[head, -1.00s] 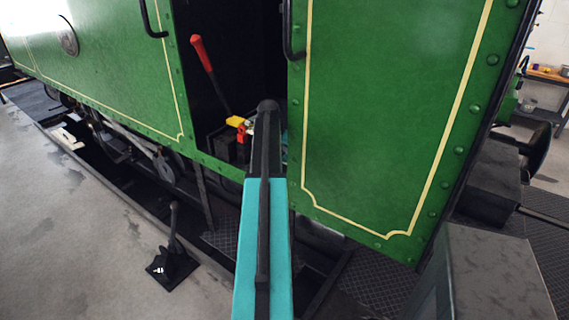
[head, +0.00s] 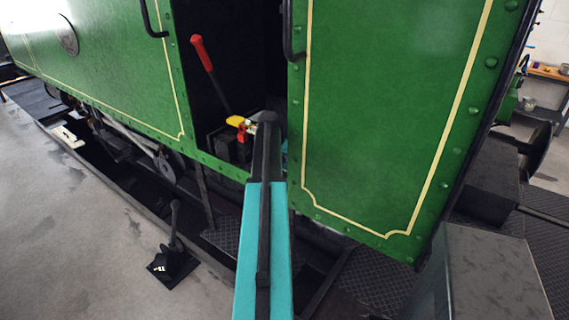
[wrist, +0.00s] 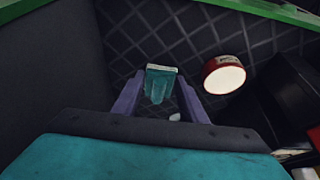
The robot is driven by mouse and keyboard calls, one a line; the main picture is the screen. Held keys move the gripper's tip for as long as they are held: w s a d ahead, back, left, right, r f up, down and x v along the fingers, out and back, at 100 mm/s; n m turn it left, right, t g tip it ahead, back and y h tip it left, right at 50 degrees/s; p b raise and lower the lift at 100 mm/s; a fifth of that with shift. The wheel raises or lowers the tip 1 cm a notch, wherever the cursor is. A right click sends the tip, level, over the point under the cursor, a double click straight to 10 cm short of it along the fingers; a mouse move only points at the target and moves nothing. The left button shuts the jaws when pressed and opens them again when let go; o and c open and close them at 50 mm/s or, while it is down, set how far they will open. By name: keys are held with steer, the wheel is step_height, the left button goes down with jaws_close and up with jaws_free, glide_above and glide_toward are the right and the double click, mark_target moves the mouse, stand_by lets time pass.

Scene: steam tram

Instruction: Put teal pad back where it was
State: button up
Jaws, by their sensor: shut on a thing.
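In the wrist view the teal pad (wrist: 161,84) is held between the two purple fingers of my gripper (wrist: 160,92). It has a pale top edge, and a ribbed or folded teal part hangs below it. A dark tread-patterned floor shows behind it, and I cannot tell how far the pad is from that surface. In the head view my arm reaches into the dark doorway of the green tram; the pad and fingers are hidden there.
A red round container with a cream face (wrist: 224,76) is close right of the pad. Dark box shapes stand further right. In the head view, a red-handled lever (head: 202,53) and a yellow item (head: 236,121) are inside the cab. Green door panels (head: 390,120) border the narrow opening.

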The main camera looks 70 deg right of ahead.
steer(key=o, duration=0.9)
steer(key=shift+o, duration=0.2)
steer(key=b+v, duration=0.2)
steer(key=v, duration=1)
stand_by(0.5)
